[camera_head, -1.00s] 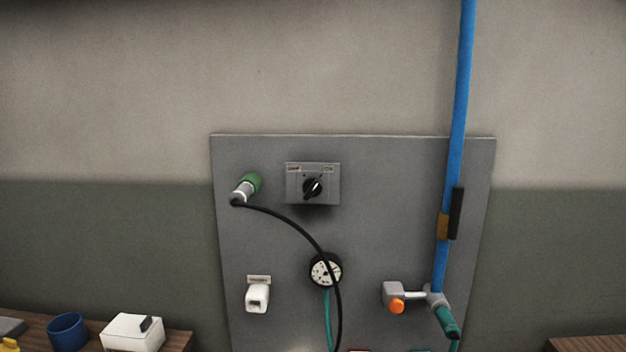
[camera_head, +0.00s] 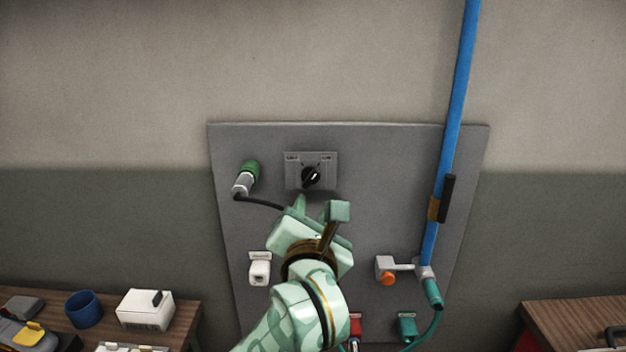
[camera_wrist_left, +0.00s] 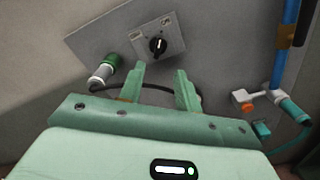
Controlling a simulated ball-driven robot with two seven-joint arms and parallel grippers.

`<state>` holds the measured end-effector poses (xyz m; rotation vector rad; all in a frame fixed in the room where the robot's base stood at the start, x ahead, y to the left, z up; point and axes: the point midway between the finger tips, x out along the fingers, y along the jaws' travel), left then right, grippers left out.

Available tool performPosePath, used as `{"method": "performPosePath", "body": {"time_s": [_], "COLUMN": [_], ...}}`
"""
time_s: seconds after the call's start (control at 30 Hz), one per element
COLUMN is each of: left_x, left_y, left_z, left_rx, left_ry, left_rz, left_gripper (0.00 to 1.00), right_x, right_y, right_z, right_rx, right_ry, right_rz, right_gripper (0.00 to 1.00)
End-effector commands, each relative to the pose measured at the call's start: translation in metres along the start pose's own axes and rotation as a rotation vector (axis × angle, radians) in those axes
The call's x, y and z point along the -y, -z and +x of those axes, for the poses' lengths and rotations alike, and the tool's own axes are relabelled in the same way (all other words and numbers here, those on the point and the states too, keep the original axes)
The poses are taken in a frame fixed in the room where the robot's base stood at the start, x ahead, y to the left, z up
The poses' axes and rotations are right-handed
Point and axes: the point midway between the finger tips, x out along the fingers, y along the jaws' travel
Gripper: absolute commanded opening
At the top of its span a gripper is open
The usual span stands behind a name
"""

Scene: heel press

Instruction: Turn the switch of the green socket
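The switch is a black rotary knob (camera_head: 311,176) on a grey plate (camera_head: 291,171) near the top of the wall panel. It also shows in the left wrist view (camera_wrist_left: 158,46). Its pointer looks tilted. To its left is the green socket (camera_head: 251,168), with a silver plug (camera_head: 243,185) and black cable at it. The socket shows in the left wrist view too (camera_wrist_left: 112,62). My left gripper (camera_head: 319,207) is below the knob, apart from it, with its fingers spread and nothing between them (camera_wrist_left: 161,72). My right gripper is out of view.
Lower on the grey panel (camera_head: 390,150) are a white fitting (camera_head: 260,270), an orange-ended valve (camera_head: 387,277) and a teal hose (camera_head: 432,293). A blue pipe (camera_head: 459,100) runs down the right. My arm covers the round gauge. Benches stand at both sides.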

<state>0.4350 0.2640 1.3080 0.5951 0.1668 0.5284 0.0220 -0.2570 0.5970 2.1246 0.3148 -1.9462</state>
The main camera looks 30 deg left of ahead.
Motion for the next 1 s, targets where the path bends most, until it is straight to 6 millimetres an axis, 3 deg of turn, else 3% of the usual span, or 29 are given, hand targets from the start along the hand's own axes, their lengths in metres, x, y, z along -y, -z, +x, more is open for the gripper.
{"method": "performPosePath", "body": {"time_s": [0.3, 0.5, 0.67, 0.93, 1.0], "left_x": [-0.001, -0.001, -0.001, -0.001, -0.001], "left_y": [0.002, 0.001, 0.001, 0.001, 0.001], "left_z": [0.082, 0.115, 0.125, 0.126, 0.126], "left_rx": [-0.003, -0.002, -0.002, -0.002, -0.002], "left_ry": [-0.007, -0.006, -0.004, -0.004, -0.004], "left_rz": [0.004, 0.003, 0.001, 0.001, 0.001], "left_gripper": [0.34, 0.34, 0.34, 0.34, 0.14], "right_x": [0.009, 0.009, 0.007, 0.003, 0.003], "right_y": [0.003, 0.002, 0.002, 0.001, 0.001], "right_z": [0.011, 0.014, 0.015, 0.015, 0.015], "right_rx": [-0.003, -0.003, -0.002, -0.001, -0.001], "right_ry": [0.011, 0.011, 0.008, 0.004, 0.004], "right_rz": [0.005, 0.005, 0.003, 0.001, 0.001], "right_gripper": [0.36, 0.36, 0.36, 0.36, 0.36]}}
